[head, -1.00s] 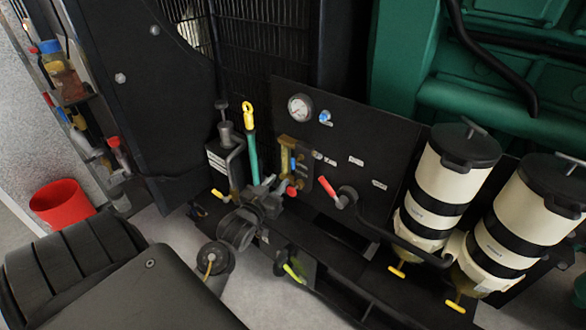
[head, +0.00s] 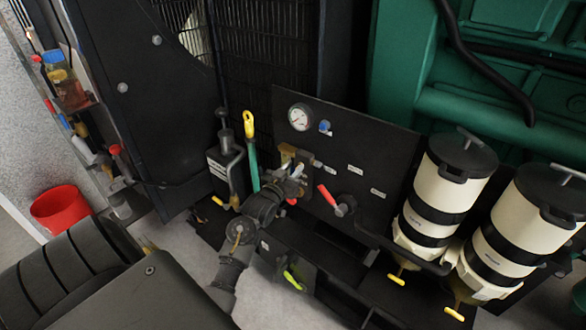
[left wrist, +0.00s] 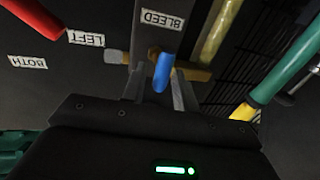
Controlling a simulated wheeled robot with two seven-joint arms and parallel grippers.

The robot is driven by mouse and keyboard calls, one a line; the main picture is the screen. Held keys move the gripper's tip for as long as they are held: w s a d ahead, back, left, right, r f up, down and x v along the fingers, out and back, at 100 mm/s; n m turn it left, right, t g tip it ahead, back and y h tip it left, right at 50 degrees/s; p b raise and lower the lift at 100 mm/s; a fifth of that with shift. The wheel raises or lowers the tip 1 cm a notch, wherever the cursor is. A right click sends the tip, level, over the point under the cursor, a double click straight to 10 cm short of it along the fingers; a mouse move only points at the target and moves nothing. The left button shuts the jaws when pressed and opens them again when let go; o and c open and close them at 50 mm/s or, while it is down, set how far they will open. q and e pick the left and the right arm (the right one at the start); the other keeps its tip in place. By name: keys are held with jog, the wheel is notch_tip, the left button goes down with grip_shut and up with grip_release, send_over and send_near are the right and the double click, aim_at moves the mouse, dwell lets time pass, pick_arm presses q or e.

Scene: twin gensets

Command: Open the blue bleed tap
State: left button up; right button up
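The blue bleed tap shows in the left wrist view as a blue handle (left wrist: 163,72) on a brass fitting (left wrist: 194,73), close to a label reading BLEED (left wrist: 161,20). My left gripper (left wrist: 158,88) is at the tap, with its two fingers apart and the blue handle between them. A gap shows on one side of the handle; I cannot tell whether either finger touches it. In the head view my left gripper (head: 296,178) is in front of the brass fitting (head: 287,152) on the black panel and hides the blue handle. My right gripper is not in view.
A red-handled lever (head: 328,196) sits right of the gripper on the panel (head: 385,150). A gauge (head: 300,117) and a small blue knob (head: 325,127) are above. A green tube with a yellow top (head: 250,140) stands left. Two cream filters (head: 440,185) stand right.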

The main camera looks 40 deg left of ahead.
pick_arm(q)
grip_shut()
jog(key=n+p, duration=0.1)
jog(key=p, duration=0.1)
jog(key=n+p, duration=0.1)
jog(key=p, duration=0.1)
jog(key=n+p, duration=0.1)
jog(key=p, duration=0.1)
jog(key=shift+a+r+n+g, duration=0.2)
jog(key=shift+r+n+g, duration=0.1)
jog(key=shift+g, duration=0.1)
jog(key=shift+a+f+n+h+p, duration=0.1)
jog(key=shift+f+n+h+p, duration=0.25)
jog(key=shift+n, duration=0.25)
jog(key=shift+f, duration=0.1)
grip_release()
jog(key=shift+w, duration=0.1)
